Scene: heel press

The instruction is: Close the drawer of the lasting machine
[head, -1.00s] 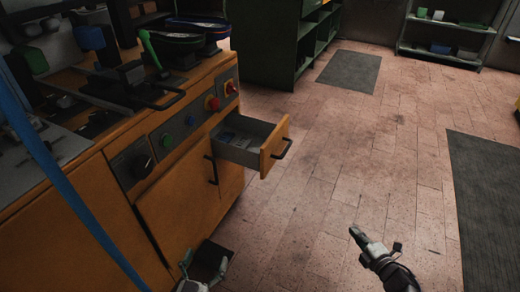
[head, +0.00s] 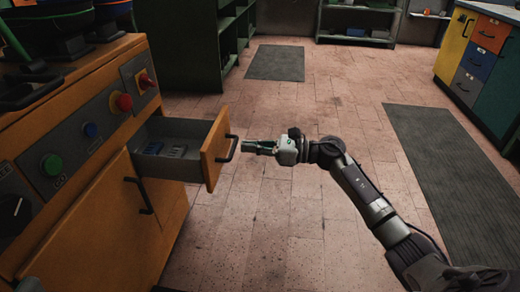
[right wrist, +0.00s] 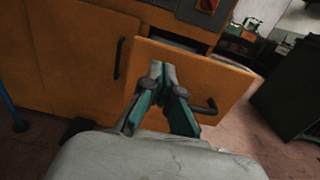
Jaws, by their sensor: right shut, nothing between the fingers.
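The drawer (head: 214,150) of the orange lasting machine (head: 75,150) stands pulled out, its grey inside showing with small items in it. Its orange front carries a dark handle (head: 232,148). My right gripper (head: 248,147) is shut and empty, just outside the drawer front and pointing at it near the handle. In the right wrist view, the shut fingertips (right wrist: 162,66) lie before the drawer front (right wrist: 185,75), left of the handle (right wrist: 200,107). Whether they touch the front I cannot tell. My left gripper is not in view.
A cabinet door handle (head: 140,195) sits below the drawer. The control panel has a green button (head: 51,165) and red knobs (head: 124,102). Green shelves (head: 185,50) stand behind. The tiled floor right of the drawer is clear, with dark mats (head: 440,160) further off.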

